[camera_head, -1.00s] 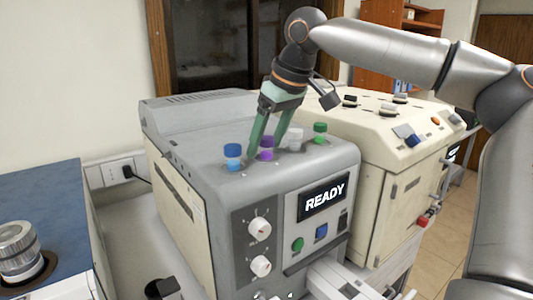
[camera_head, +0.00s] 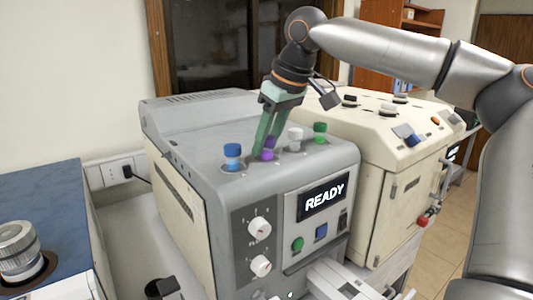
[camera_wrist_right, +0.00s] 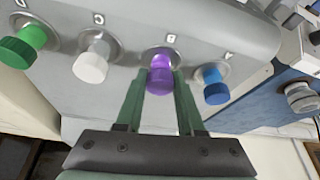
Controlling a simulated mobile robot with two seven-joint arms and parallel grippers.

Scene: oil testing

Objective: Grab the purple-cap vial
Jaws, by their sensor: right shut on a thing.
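The purple-cap vial (camera_head: 267,148) stands in a slot in the top of the grey machine (camera_head: 200,135), between the blue-cap vial (camera_head: 232,155) and the white-cap vial (camera_head: 295,138). My right gripper (camera_head: 264,145) points down at it, its green fingers shut on its sides and partly hiding it. In the right wrist view the purple cap (camera_wrist_right: 161,72) sits between the fingertips, by the slot marked B. The vial is upright in its slot. My left gripper is not in view.
The green-cap vial (camera_head: 319,131) stands at the right end of the row. A cream machine (camera_head: 385,170) stands to the right. The grey machine's front has a screen reading READY (camera_head: 325,197). A blue-topped unit (camera_head: 45,195) is at the left.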

